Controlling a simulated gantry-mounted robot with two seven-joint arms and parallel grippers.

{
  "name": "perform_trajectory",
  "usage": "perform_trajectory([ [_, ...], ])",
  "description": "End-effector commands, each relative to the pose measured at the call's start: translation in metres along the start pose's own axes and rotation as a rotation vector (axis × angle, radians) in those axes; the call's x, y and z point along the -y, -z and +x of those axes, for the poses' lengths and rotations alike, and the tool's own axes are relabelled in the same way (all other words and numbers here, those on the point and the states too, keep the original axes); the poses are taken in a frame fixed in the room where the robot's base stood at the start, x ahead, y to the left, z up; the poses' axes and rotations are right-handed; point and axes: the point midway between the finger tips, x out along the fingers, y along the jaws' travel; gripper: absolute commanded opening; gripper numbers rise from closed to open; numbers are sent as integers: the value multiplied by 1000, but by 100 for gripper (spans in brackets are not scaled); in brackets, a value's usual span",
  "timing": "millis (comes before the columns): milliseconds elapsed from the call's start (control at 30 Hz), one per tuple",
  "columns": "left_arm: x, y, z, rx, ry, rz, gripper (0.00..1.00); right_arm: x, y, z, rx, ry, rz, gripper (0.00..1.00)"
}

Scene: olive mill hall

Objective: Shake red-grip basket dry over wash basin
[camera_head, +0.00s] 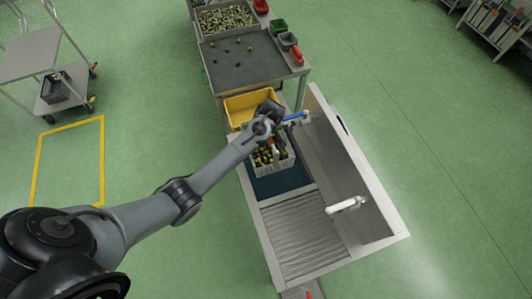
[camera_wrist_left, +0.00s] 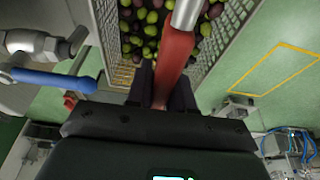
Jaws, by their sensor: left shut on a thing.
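The red-grip basket (camera_head: 276,168) is a pale mesh basket holding green and dark olives (camera_wrist_left: 150,28). My left gripper (camera_head: 271,138) is shut on its red grip (camera_wrist_left: 177,58), and the two dark fingers (camera_wrist_left: 162,92) sit either side of the grip in the left wrist view. The basket is over the dark blue water compartment of the steel wash basin (camera_head: 372,205). I cannot tell how far its bottom is above the water. The arm and gripper hide part of the basket. My right gripper is not in view.
A yellow crate (camera_head: 238,108) stands directly behind the basket. A blue-handled tap (camera_head: 296,116) is close to my left gripper; a white tap (camera_head: 345,205) is at the basin's right. The ribbed drainboard (camera_head: 300,235) is clear. A sorting table (camera_head: 240,65) stands beyond.

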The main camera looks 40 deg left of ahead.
Motion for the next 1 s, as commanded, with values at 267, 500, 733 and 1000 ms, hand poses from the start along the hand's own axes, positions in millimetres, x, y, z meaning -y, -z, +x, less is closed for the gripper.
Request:
perform_trajectory([
  [267, 0, -4, 16, -3, -2, 0, 0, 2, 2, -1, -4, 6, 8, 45],
  [500, 3, -18, 50, 7, 11, 3, 0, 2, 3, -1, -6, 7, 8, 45],
  [733, 2, -4, 9, 5, 9, 2, 0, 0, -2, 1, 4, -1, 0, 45],
  [1000, 0, -2, 9, -3, -3, 0, 0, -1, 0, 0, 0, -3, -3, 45],
])
